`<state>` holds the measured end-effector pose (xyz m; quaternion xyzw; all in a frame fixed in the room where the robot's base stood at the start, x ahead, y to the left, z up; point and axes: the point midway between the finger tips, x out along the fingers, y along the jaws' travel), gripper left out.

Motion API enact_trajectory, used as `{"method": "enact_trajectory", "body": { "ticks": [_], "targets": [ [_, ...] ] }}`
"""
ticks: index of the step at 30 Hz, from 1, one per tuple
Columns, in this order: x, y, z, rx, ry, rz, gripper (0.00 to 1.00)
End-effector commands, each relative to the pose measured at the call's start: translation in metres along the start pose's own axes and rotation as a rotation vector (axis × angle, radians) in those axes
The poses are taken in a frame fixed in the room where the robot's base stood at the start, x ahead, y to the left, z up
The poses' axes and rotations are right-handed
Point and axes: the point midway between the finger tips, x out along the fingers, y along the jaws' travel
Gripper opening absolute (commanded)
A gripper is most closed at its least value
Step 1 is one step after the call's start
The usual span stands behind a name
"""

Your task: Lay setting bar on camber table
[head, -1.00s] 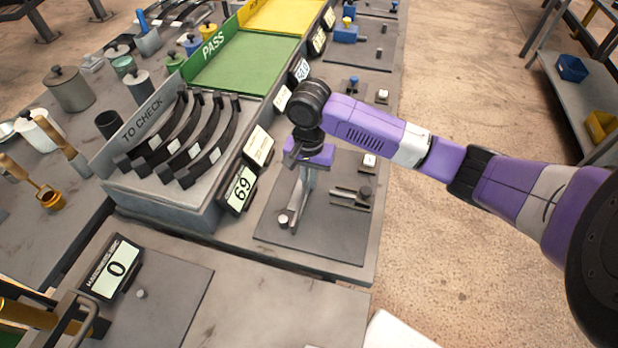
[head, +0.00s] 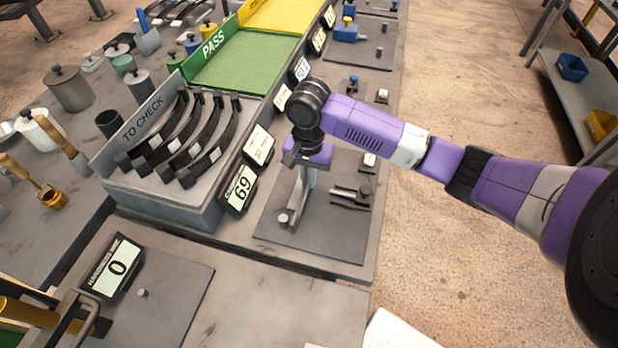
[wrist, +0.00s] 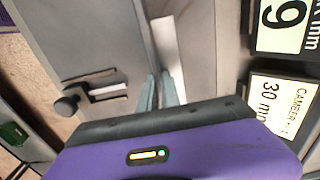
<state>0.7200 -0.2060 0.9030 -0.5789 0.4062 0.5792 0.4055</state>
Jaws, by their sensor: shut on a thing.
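My gripper (head: 308,168) is over the camber table, a dark flat plate (head: 330,238) beside a display reading 69 and a card reading camber 30 mm. The gripper points down and is shut on a pale grey narrow bar, the setting bar (wrist: 167,48); it shows between the fingertips in the wrist view. In the head view, the fingers and bar overlap near the left round post (head: 284,217) of the plate. I cannot tell whether the bar touches the plate. A dark clamp-like fixture (head: 350,196) is on the plate's right side.
A tray marked to check (head: 150,195) holds several dark curved springs left of the table. The 69 display (head: 240,188) stands between them. A hardness display reading 0 (head: 113,267) is at the front left. A green pass tray (head: 240,68) lies behind.

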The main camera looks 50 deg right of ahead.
Motion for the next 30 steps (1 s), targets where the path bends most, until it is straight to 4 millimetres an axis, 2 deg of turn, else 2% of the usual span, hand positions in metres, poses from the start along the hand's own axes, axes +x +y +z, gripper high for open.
{"method": "enact_trajectory", "body": {
  "ticks": [30],
  "targets": [
    [-0.001,-0.013,-0.001,0.0,0.001,-0.002,0.0]
  ]
}}
